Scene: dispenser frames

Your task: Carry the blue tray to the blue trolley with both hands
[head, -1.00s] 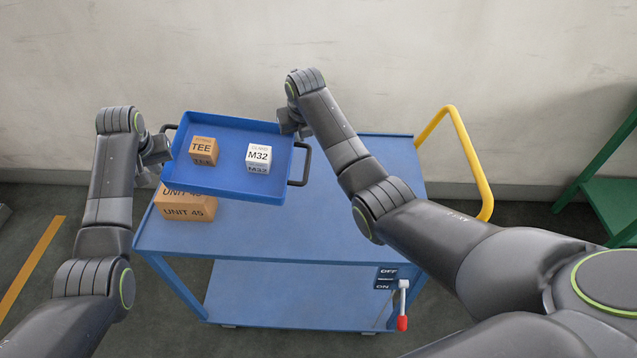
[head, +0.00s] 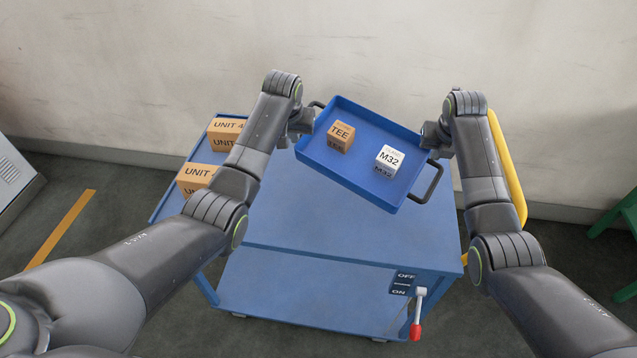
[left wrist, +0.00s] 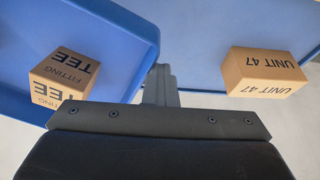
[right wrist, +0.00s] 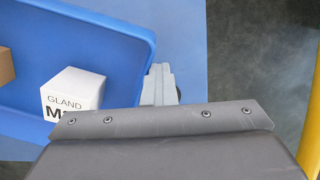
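The blue tray (head: 345,178) is turned at an angle over the right part of the blue trolley's top (head: 300,215); any gap beneath it is hard to judge. It carries a brown TEE box (head: 340,137) and a white M32 box (head: 389,160). My left gripper (head: 301,127) is at the tray's left end, closed at its edge by the left handle (head: 317,104). My right gripper (head: 431,136) is closed at the tray's far right corner, beside the right handle (head: 436,181). The wrist views show fingers against the tray's side; the exact contact is hidden.
Two brown UNIT boxes (head: 227,131) (head: 193,179) stand on the trolley's left part, partly behind my left arm. The near top is bare. A yellow handle (head: 508,165) rises at right, and a red-tipped lever (head: 416,320) sits on the front.

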